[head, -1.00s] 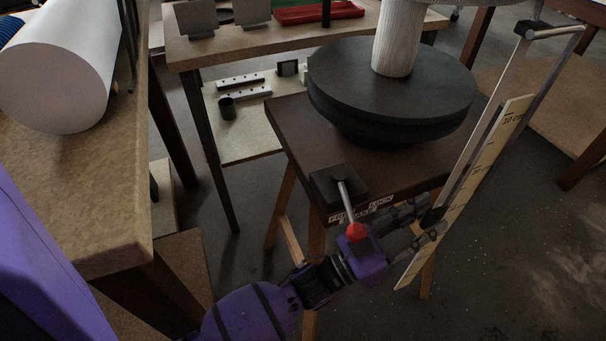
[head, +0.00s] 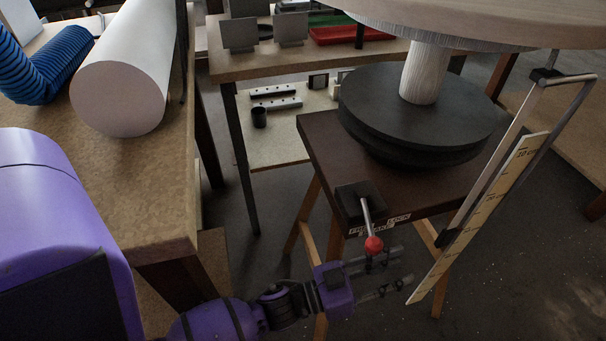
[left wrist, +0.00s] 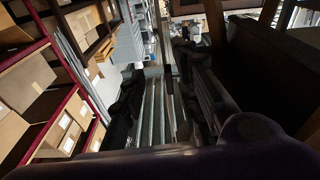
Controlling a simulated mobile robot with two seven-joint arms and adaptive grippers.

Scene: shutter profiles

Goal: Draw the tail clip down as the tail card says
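A dark clip (head: 447,237) sits at the lower end of a grey strip (head: 493,155), beside a pale scale board (head: 480,215). The board slants down to the left, with its "10 cm" mark near the top; the lower figures are too small to read. My left gripper (head: 405,265) is left of the board and below the clip, with fingers apart and nothing between them. Its fingers also show in the left wrist view (left wrist: 165,105); I cannot make out the clip there. No tail card is readable. My right gripper is not in view.
A brake lever with a red knob (head: 374,244) stands close above my left fingers, by a FREE/LOCK label (head: 380,222). A brown stand (head: 325,140) bears a black round base (head: 420,115). A workbench (head: 150,215) is at left. Floor right of the board is clear.

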